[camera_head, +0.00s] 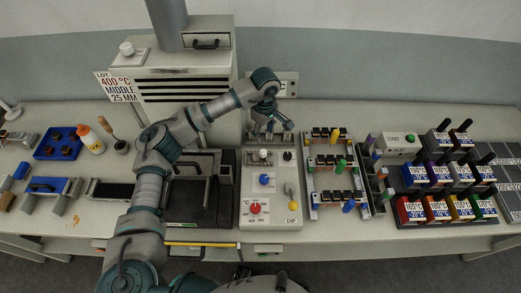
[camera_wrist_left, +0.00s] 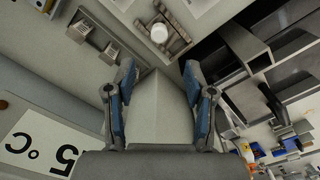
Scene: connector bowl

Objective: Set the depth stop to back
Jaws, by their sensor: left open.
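A control panel (camera_head: 278,214) stands at the bench centre, with a white knob (camera_head: 263,153) near its back end, a blue knob (camera_head: 264,180), a red dial (camera_head: 255,207) and a yellow lever (camera_head: 292,201) marked DIP. I cannot tell for certain which part is the depth stop. My left gripper (camera_head: 272,126) is above the panel's back end, behind the white knob. In the left wrist view my left gripper (camera_wrist_left: 157,80) is open, with nothing between its fingers; a white round knob (camera_wrist_left: 159,33) on a metal frame lies beyond the fingertips. My right gripper is not in view.
A grey furnace-like box (camera_head: 185,85) with a sign (camera_head: 120,87) reading 400 °C, MIDDLE, 25 MM is behind my left arm. A connector rack (camera_head: 311,170) stands right of the panel, with coloured labelled blocks (camera_head: 437,208) farther right. Black fixtures lie left of the panel.

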